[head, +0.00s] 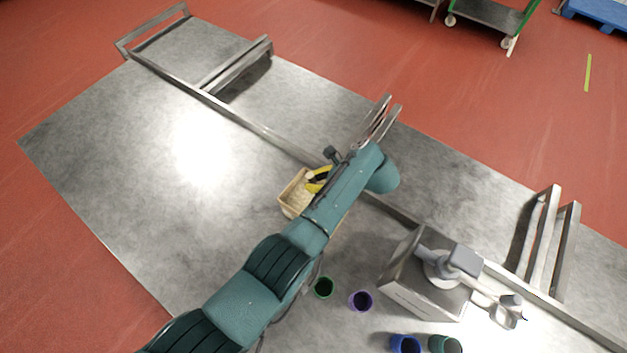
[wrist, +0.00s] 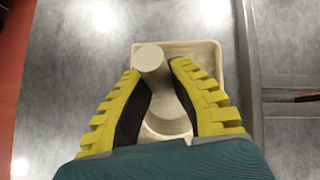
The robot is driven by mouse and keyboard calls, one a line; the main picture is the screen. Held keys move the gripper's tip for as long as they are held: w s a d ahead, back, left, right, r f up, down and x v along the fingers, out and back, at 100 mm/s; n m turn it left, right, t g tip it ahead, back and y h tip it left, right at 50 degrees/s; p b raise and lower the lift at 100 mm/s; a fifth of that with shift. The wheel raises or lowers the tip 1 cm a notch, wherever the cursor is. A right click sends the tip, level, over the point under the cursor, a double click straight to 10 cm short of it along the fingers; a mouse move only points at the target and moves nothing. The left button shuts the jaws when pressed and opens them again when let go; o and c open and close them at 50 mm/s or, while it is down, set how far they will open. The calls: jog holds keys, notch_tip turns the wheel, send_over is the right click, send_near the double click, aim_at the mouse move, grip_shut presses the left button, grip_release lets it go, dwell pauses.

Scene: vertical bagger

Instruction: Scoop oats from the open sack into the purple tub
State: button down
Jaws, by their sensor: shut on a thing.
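My gripper (head: 318,180), with yellow ridged fingers, is low over a beige open-topped container (head: 291,186), which appears to be the oat sack. In the wrist view, my gripper (wrist: 158,72) is shut on a pale scoop-like tool (wrist: 152,60) with a round end. The tool is over or in the container (wrist: 217,60); its lower part and the contents are partly hidden by the fingers, so I cannot tell whether it holds oats. The purple tub (head: 360,301) stands upright on the metal table, right of my arm in the head view.
A dark green tub (head: 324,287) stands left of the purple one. Blue (head: 405,344) and green (head: 445,344) tubs are at the bottom edge. A metal rail (head: 250,123) crosses the table. The table's left side is clear.

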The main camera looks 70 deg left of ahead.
notch_tip(320, 180, down, 8)
jog(key=b, duration=0.6)
dwell(0.6)
notch_tip(320, 180, up, 10)
jog(key=p, duration=0.9)
jog(key=shift+f+p, duration=0.1)
jog(key=shift+p, duration=0.25)
jog(key=shift+f, duration=0.15)
